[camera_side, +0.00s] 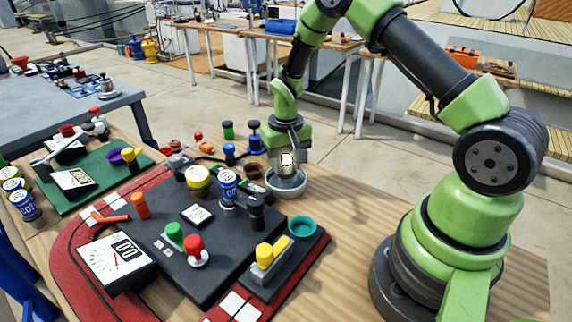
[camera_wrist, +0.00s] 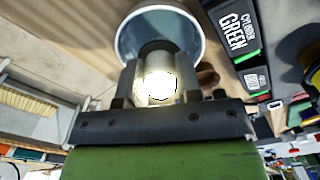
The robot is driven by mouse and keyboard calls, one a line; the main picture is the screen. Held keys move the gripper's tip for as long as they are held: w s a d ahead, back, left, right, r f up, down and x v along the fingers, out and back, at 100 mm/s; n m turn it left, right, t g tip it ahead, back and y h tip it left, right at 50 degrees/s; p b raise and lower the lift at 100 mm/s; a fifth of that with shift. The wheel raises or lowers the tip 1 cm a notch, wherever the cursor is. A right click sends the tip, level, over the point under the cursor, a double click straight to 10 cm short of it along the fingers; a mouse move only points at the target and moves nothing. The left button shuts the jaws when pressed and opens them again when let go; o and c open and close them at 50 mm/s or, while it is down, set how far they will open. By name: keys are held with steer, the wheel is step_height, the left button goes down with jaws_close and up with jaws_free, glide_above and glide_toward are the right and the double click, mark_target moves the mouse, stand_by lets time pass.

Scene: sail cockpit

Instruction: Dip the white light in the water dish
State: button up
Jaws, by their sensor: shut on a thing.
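The white light (camera_side: 287,160) glows brightly between the fingers of my gripper (camera_side: 287,153). It also shows in the wrist view (camera_wrist: 157,84), held between the two fingers. My gripper is shut on it and points down over the water dish (camera_side: 286,191), a round pale bowl on the wooden table. In the wrist view the dish (camera_wrist: 197,22) shows its rim and blue inside just beyond the light. The light's lower end is at or just above the dish's rim; I cannot tell whether it touches the water.
A black panel (camera_side: 180,262) with coloured knobs, cylinders and a dial box (camera_side: 117,262) lies left of the dish. A dark post (camera_side: 257,212) and a brown cup (camera_side: 253,171) stand close to the dish. The wooden table right of the dish (camera_side: 345,205) is clear.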

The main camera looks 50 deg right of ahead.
steer(key=shift+r, duration=4.05)
